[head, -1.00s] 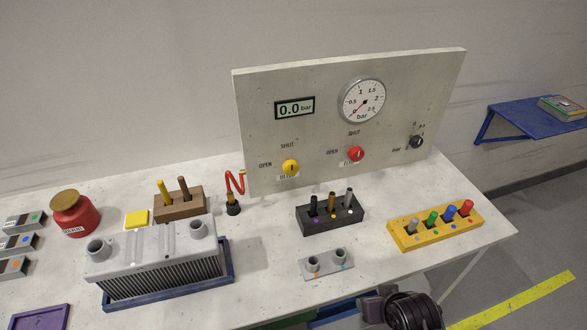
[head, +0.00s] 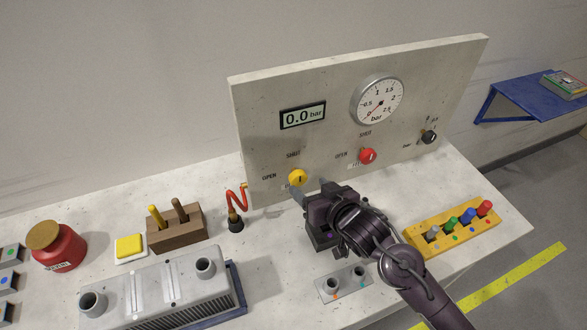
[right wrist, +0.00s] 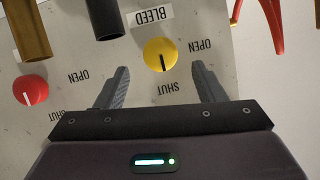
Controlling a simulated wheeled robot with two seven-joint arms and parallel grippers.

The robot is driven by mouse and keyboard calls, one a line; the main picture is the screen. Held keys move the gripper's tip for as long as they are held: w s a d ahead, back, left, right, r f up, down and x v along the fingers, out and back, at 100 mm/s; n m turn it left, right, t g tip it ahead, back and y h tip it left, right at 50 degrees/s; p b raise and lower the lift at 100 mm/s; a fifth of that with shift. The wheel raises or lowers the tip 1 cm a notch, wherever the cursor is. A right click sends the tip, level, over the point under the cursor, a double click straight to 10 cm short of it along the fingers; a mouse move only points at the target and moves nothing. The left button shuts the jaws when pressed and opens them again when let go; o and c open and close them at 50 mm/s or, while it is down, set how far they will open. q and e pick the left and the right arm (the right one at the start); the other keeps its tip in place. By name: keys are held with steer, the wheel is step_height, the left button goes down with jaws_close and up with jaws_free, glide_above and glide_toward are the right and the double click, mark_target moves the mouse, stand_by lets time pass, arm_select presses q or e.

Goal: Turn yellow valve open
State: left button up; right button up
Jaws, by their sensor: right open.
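The yellow valve (head: 297,177) is a round knob low on the upright grey panel (head: 255,120). Its dark mark points up to the SHUT label, with OPEN to its left. The same yellow valve shows in the right wrist view (right wrist: 160,52), where its mark points down to SHUT. My right gripper (head: 312,190) is open and empty in front of the panel, just below and right of the valve. In the right wrist view its fingertips (right wrist: 161,72) are spread to either side of the valve, apart from it. My left gripper is out of view.
A red valve (head: 368,156) and a black knob (head: 429,137) sit to the right.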

mark_target(301, 180)
steer(key=p+x, duration=0.1)
steer(key=x, duration=0.1)
steer(key=shift+w+a, duration=0.2)
steer(key=shift+w, duration=0.15)
steer(key=shift+x, duration=1.15)
steer(key=shift+w+a+f, duration=0.15)
steer(key=shift+w+f, duration=0.05)
steer(key=shift+w, duration=0.05)
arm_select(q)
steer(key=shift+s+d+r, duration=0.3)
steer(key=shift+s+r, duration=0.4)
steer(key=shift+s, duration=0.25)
arm_select(e)
steer(key=c, duration=1)
